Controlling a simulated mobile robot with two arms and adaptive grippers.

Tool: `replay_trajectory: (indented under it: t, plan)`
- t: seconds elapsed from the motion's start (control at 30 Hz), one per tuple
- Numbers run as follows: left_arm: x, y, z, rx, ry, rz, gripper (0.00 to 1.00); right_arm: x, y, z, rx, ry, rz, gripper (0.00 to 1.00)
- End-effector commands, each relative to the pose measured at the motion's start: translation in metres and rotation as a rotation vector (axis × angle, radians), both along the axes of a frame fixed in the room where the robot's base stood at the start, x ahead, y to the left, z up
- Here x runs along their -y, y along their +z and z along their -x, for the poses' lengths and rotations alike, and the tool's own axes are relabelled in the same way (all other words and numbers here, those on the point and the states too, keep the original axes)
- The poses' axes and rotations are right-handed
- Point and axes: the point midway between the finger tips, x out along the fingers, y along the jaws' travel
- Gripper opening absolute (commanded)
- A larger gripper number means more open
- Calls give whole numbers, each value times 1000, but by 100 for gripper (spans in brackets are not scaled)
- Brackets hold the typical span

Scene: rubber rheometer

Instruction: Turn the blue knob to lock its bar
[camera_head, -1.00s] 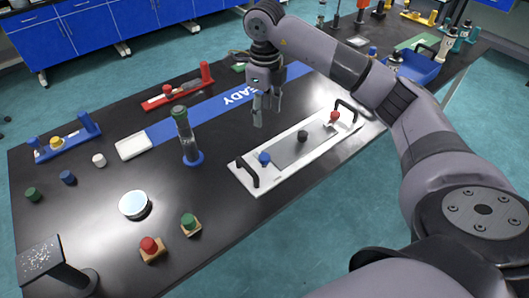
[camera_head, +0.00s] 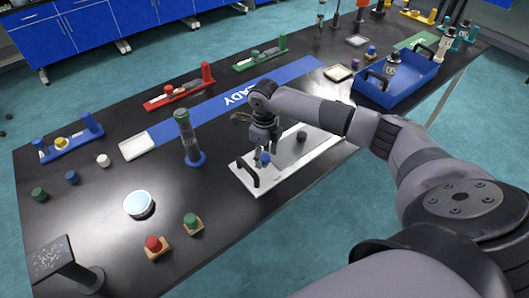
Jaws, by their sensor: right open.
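The blue knob (camera_head: 266,159) is on a white plate (camera_head: 279,181) near the table's front edge, close to the plate's left end. A black bar handle (camera_head: 249,174) stands beside it at that end. A dark knob (camera_head: 301,136) sits at the plate's middle. My right gripper (camera_head: 262,157) is open and points down at the blue knob, with its fingers close to it. I cannot tell whether they touch it. My right arm hides the plate's far right end with its red knob. My left gripper is out of view.
A tall clear cylinder on a blue base (camera_head: 196,160) stands left of the plate. Red (camera_head: 153,244) and green (camera_head: 191,221) buttons and a round silver dish (camera_head: 138,204) lie at the front left. A blue tray (camera_head: 397,92) is at the right.

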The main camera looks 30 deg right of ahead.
Motion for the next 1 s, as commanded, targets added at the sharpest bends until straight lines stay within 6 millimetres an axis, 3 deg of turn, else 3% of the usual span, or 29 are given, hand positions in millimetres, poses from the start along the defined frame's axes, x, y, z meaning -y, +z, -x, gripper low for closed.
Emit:
replay_trajectory:
  t: [0.27,1.0]
  plan:
    - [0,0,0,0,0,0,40,0,-1,0,0,1,0,48]
    - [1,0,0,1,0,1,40,0,0,0,0,0,1,1]
